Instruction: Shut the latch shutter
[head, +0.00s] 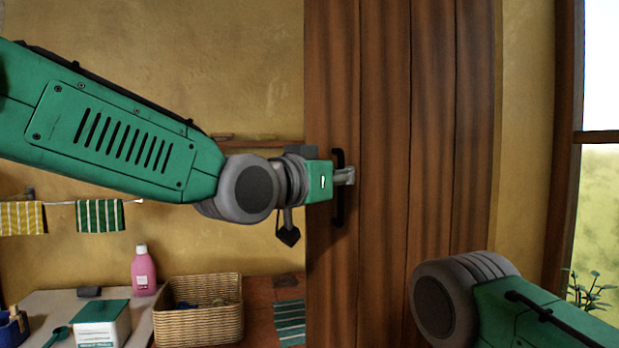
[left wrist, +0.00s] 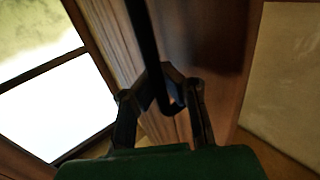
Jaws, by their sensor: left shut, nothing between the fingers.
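The brown plank shutter (head: 432,150) stands in the middle of the head view, with a tall black handle (head: 338,215) near its left edge. The window (head: 600,110) at the right is uncovered and shows daylight. My left gripper (head: 347,176) is at the handle, its fingertips close to the shutter face. No latch is clearly visible. My right gripper is out of view; only part of its arm shows at bottom right.
At lower left a counter (head: 45,300) holds a pink bottle (head: 143,272), a green-and-white box (head: 102,325) and a wicker basket (head: 198,312). Striped cloths (head: 100,215) hang on the wall above. A plant (head: 588,290) stands by the window.

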